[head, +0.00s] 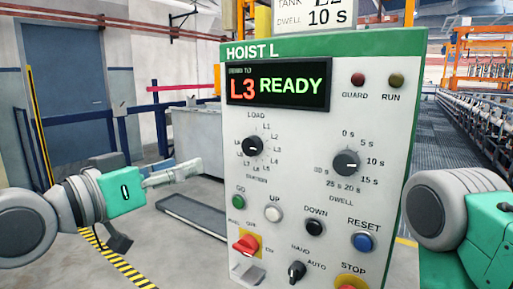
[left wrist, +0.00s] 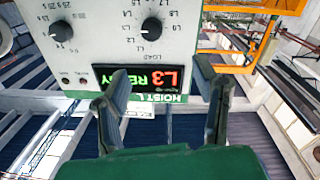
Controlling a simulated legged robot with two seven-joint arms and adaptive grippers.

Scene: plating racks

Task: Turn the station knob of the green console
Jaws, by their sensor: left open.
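The green-topped console (head: 305,50), labelled HOIST L, stands upright in the middle of the head view. Its black station knob (head: 253,146) is at the left of the panel, ringed by marks LOAD and L1 upward; its exact pointing is hard to read. The display (head: 279,85) reads L3 READY. My left gripper (head: 188,169) is open and empty, left of the panel and apart from the knob. The left wrist view shows the console upside down, with the station knob (left wrist: 152,28) beyond the open fingers (left wrist: 162,80). My right arm shows at the right edge; its fingers are out of view.
The dwell knob (head: 345,163) sits right of the station knob. Below are GO (head: 239,201), UP (head: 274,213), DOWN (head: 315,227) and RESET (head: 362,241) buttons, a red switch (head: 246,245) and a mode knob (head: 297,271). A sign above reads DWELL 10 s.

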